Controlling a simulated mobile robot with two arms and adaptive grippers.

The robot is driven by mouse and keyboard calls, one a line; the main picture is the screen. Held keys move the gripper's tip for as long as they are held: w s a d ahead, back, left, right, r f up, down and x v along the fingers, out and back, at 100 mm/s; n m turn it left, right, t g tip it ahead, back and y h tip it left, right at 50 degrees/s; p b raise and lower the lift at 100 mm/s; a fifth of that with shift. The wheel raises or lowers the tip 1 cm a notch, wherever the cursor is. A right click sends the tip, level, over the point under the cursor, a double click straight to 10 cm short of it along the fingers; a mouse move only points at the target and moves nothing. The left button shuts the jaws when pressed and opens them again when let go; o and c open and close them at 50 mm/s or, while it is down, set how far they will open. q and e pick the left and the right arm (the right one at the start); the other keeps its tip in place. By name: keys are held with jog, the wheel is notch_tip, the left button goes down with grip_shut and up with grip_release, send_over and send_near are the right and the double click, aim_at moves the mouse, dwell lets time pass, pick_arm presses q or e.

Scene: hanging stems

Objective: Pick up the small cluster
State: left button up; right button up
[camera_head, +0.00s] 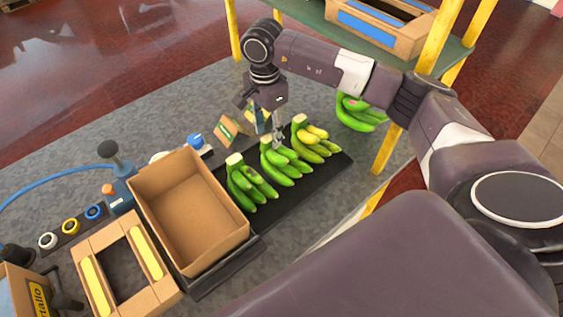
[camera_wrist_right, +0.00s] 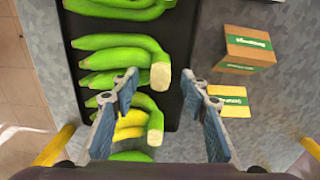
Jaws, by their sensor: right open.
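Three banana clusters lie in a row on a black mat (camera_head: 291,197): a green one (camera_head: 250,185) at left, a green middle one (camera_head: 284,163), and a green-and-yellow one (camera_head: 315,140) at right. I cannot tell for sure which is the small cluster. My right gripper (camera_head: 278,138) is above the stem end of the middle cluster. In the right wrist view, the open right gripper (camera_wrist_right: 162,80) has the cut stem of a green cluster (camera_wrist_right: 125,55) between its fingertips in the picture. Below it is the cluster with yellow bananas (camera_wrist_right: 132,124). My left gripper is out of view.
An empty cardboard box (camera_head: 190,212) stands left of the mat, beside a cardboard tray (camera_head: 88,250). Small cartons (camera_head: 228,131) stand behind the clusters. Another green bunch (camera_head: 360,116) is at right, near a yellow post (camera_head: 386,150). A shelf (camera_head: 318,14) holds a crate.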

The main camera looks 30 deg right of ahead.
jog(key=shift+f, duration=0.65)
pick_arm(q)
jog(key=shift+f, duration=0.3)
pick_arm(e)
jog(key=shift+c, duration=0.6)
grip_shut()
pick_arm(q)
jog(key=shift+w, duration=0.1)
pick_arm(e)
jog(key=shift+r, duration=0.15)
pick_arm(q)
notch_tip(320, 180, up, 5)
jog(key=p, duration=0.5)
pick_arm(e)
notch_tip(320, 180, up, 10)
